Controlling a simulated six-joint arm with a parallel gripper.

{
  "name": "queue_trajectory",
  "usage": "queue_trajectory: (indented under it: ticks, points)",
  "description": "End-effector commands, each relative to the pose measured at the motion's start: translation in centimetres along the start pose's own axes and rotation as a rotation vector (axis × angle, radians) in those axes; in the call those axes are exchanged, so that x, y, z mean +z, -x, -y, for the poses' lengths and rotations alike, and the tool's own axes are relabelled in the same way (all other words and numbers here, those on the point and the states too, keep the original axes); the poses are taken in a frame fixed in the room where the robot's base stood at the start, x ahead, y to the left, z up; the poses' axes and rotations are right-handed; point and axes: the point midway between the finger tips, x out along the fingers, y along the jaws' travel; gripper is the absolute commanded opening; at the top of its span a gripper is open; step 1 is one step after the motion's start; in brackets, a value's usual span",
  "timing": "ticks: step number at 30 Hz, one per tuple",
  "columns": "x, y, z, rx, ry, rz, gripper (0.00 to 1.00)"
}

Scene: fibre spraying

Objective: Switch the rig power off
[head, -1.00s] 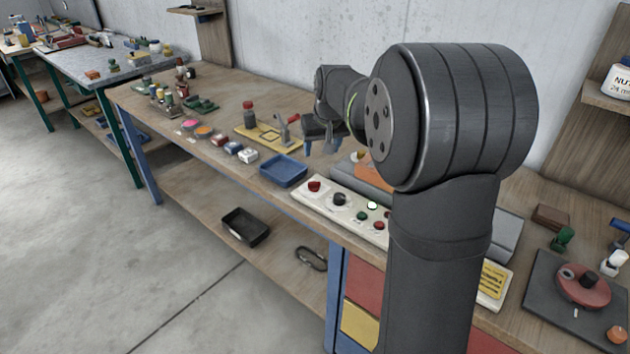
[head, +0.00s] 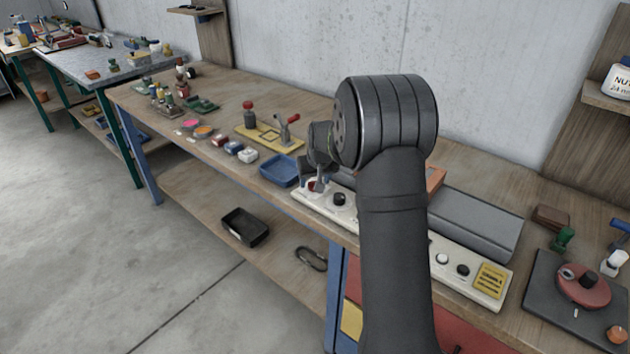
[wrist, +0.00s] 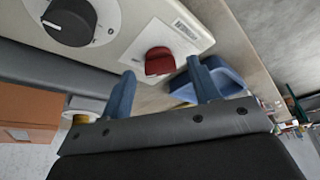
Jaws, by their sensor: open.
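The white control panel (head: 348,214) lies along the bench's front edge. In the head view my gripper (head: 314,172) is low over that end. A black knob (wrist: 68,20) on a marked dial sits beside the red one.
A blue tray (head: 279,171) stands just left of the panel. A yellow fixture (head: 266,137) with a red-handled clamp is farther left. A grey box (head: 468,222) lies behind the panel. My arm hides the panel's middle.

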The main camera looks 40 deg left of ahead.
Motion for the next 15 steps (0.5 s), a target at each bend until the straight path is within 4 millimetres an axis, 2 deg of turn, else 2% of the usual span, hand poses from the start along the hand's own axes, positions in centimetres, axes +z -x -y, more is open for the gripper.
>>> queue_trajectory:
  ticks: [4, 11, 15]
  points:
    - [0.0, -0.67, 0.01, 0.0, 0.0, -0.001, 0.56]
    - [0.0, -0.71, 0.01, 0.0, 0.0, 0.0, 0.56]
    - [0.01, -0.7, 0.0, 0.0, 0.0, 0.0, 0.33]
